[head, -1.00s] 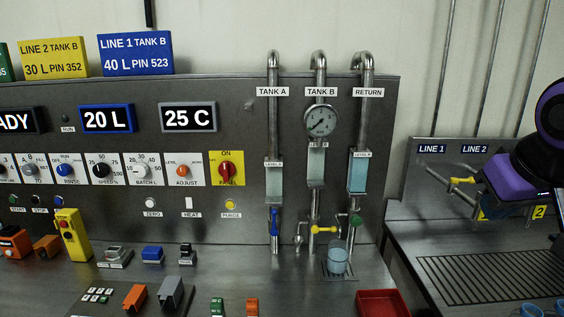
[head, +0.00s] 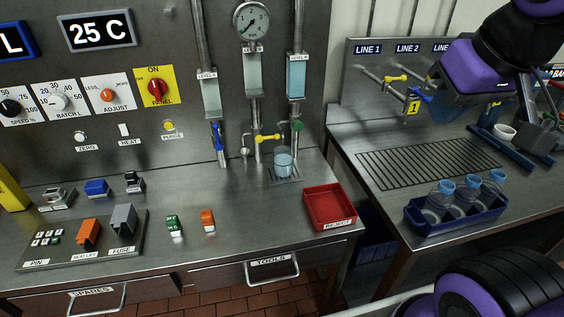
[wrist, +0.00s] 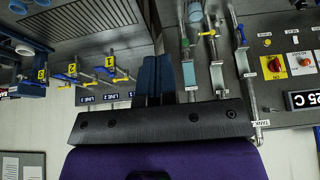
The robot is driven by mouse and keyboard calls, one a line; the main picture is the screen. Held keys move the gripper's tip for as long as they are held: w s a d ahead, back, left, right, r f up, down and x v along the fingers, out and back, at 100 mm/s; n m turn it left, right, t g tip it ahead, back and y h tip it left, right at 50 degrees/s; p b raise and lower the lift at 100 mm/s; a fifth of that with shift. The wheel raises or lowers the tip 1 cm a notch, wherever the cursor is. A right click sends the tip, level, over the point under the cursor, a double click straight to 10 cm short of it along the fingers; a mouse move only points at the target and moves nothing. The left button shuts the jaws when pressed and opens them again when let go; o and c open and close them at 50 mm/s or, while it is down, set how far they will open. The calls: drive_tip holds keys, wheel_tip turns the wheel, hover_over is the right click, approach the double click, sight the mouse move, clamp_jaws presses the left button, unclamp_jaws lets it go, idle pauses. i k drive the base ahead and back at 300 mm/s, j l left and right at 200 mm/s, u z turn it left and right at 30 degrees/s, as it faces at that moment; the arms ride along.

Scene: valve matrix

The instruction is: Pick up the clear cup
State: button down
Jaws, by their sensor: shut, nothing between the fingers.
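A clear, bluish cup (head: 284,162) stands upright on a small drain grate on the bench, below the green tap at the foot of the RETURN pipe. My gripper shows in the wrist view (wrist: 167,62) with its two dark blue fingers side by side, shut and empty. In the head view my purple and black arm comes in from the top right, in front of the right-hand bench. My gripper is well to the right of the cup and apart from it.
Yellow (head: 268,137) and blue (head: 218,137) taps are left of the cup. A red REJECT tray (head: 330,226) sits to its front right. A blue crate of bottles (head: 409,216) stands on the right bench. Bare steel lies in front of the cup.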

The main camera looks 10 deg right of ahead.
sight(283, 156)
drive_tip(key=i+j+z, duration=0.1)
drive_tip(key=j+z, duration=0.25)
drive_tip(key=j, duration=1.55)
